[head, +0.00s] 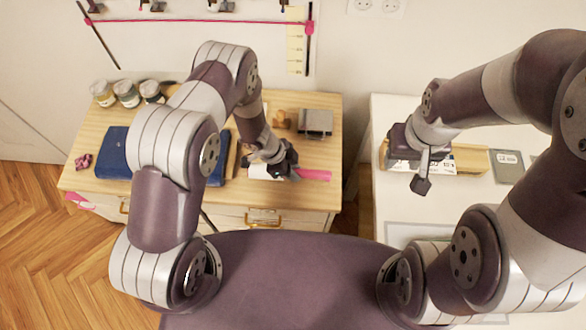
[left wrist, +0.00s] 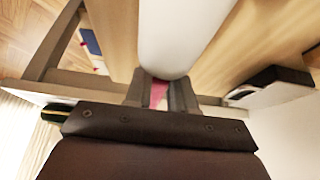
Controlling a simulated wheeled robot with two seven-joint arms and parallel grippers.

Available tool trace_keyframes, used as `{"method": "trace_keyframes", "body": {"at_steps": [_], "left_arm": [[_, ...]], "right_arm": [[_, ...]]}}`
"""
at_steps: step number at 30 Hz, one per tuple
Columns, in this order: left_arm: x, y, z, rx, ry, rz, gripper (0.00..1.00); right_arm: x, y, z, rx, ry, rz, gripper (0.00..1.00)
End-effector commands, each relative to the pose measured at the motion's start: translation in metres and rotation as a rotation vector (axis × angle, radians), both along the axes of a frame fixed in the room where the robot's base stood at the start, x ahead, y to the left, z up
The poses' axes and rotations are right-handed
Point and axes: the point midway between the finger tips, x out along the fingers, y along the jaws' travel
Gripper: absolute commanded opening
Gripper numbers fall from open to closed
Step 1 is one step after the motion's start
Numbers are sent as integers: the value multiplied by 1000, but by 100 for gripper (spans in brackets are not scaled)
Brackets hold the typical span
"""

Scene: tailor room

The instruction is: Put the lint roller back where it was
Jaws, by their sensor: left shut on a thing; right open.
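The lint roller has a white roll (head: 265,172) and a pink handle (head: 316,175). My left gripper (head: 287,168) is shut on the handle, near the front right part of the wooden cabinet top (head: 325,193). In the left wrist view the white roll (left wrist: 180,38) points away from the fingers, and a bit of pink handle (left wrist: 158,95) shows between them. Whether the roller touches the wood is unclear. My right gripper (head: 420,170) is open over the white table (head: 385,215) at the right, by a yellow and white box (head: 470,158).
A blue item (head: 113,152) lies at the cabinet's left, partly behind my left arm. Several jars (head: 127,93) stand at the back left. A grey box (head: 315,122) stands at the back right. A grey flat item (head: 507,166) lies on the white table. A gap separates the two surfaces.

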Motion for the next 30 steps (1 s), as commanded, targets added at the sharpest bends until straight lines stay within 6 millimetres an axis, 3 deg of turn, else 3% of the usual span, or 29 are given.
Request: {"method": "trace_keyframes", "body": {"at_steps": [30], "left_arm": [[0, 0, -21, 0, 0, 0, 0]], "right_arm": [[0, 0, -17, 0, 0, 0, 43]]}}
